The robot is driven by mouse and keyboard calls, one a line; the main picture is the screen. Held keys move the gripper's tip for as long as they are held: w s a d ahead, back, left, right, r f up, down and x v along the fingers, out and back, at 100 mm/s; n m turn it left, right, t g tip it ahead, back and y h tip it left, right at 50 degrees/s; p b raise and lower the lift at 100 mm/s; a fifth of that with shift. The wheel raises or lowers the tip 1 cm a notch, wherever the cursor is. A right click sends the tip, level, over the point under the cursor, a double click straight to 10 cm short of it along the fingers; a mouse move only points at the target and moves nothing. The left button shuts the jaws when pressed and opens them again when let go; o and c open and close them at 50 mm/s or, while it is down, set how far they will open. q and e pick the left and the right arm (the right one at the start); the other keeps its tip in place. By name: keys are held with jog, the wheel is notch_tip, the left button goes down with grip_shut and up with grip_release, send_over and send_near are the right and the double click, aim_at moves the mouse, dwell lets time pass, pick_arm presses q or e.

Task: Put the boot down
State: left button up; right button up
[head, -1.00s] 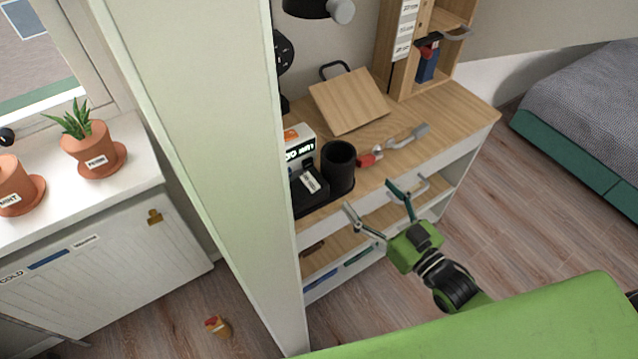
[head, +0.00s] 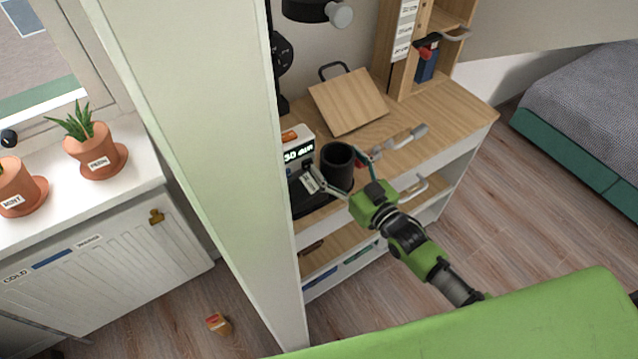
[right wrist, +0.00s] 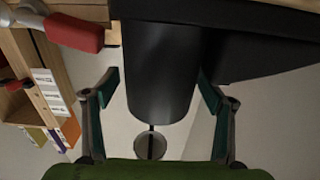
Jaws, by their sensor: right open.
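I see nothing that is clearly a boot. A black, open-topped cylinder (head: 338,168) stands upright at the desk's near edge, beside a dark device with a white label. My right gripper (head: 346,170) is open and reaches it from the front, one finger on each side. In the right wrist view the cylinder (right wrist: 160,70) fills the space between the open fingers (right wrist: 158,85), with a visible gap on at least the left side. I cannot tell whether the right finger touches it. My left gripper is not in view.
A small yellow and red object (head: 219,324) lies on the floor.

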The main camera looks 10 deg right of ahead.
jog(key=shift+w+a, duration=0.1)
jog(key=shift+w, duration=0.15)
jog(key=c, duration=2.1)
jog(key=shift+r, duration=0.15)
grip_shut()
jog(key=shift+r, duration=0.7)
jog(key=s+r, duration=1.1)
jog(key=s, duration=0.3)
jog(key=shift+d+r, duration=0.2)
jog(key=shift+d, duration=0.1)
